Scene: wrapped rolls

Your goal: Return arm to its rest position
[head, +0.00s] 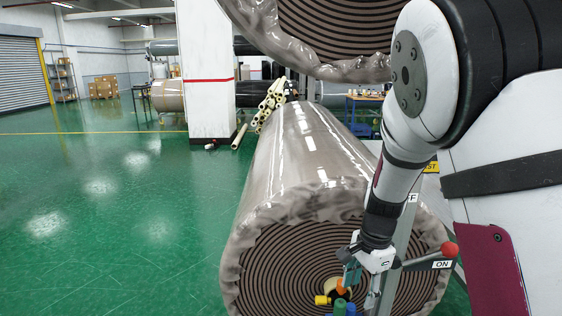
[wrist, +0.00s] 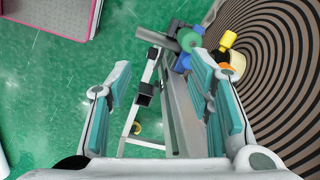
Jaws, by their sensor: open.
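My arm reaches down the right side of the head view. My gripper (head: 362,291) is in front of the lower wrapped roll's spiral end, low in the picture. In the wrist view my gripper (wrist: 160,78) has its two teal-padded fingers wide apart with nothing held between them. The lower wrapped roll (head: 305,150) lies on its side under shiny clear film, and its brown spiral end (wrist: 275,80) fills the right of the wrist view. A lever with a red knob (head: 449,249) and an "ON" label sticks out just right of my gripper.
Yellow, orange, green and blue parts (head: 339,301) sit close to the gripper at the roll's core. A grey metal post (head: 405,235) stands beside it. Another wrapped roll (head: 320,35) hangs above. A white pillar (head: 207,70) stands behind. Green floor (head: 90,220) is open at left.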

